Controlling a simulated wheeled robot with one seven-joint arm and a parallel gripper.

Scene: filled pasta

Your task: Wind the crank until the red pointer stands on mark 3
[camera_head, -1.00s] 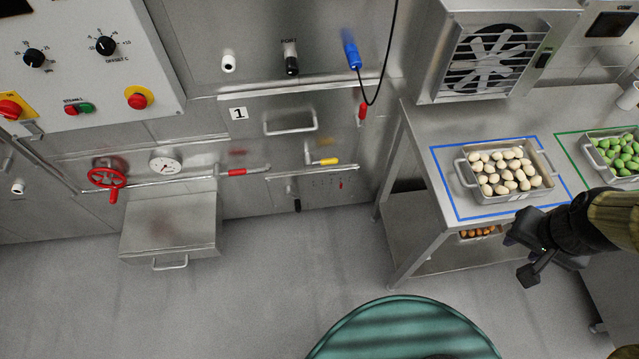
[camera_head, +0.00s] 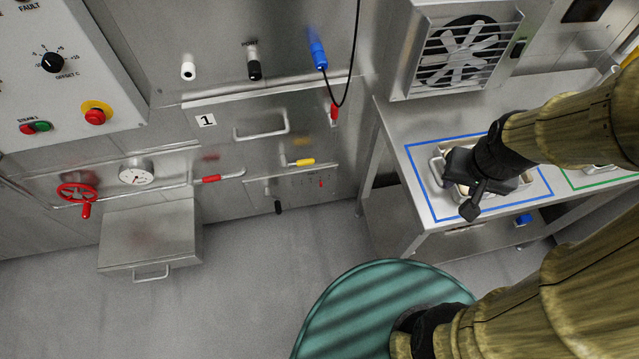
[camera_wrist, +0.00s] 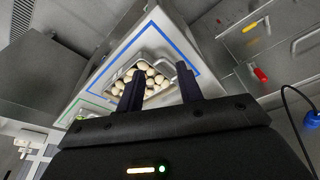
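The crank (camera_head: 268,190) is on the steel front below the yellow-handled lever, with its black knob (camera_head: 278,207) hanging down. A small red pointer (camera_head: 320,184) stands to its right on the same panel. The marks beside it are too small to read, so I cannot tell its mark. My gripper (camera_head: 456,190) is well to the right of the crank, in front of the blue-outlined tray in the head view. In the wrist view my gripper (camera_wrist: 160,84) is open, with nothing between its two fingers.
A tray (camera_wrist: 172,98) of pale egg-shaped pieces sits inside a blue outline on the steel table (camera_head: 385,125). A red handwheel (camera_head: 77,192), a gauge (camera_head: 136,173) and a steel box (camera_head: 150,238) are at left. A yellow-handled lever (camera_head: 303,162) is above the crank. The floor before the panel is clear.

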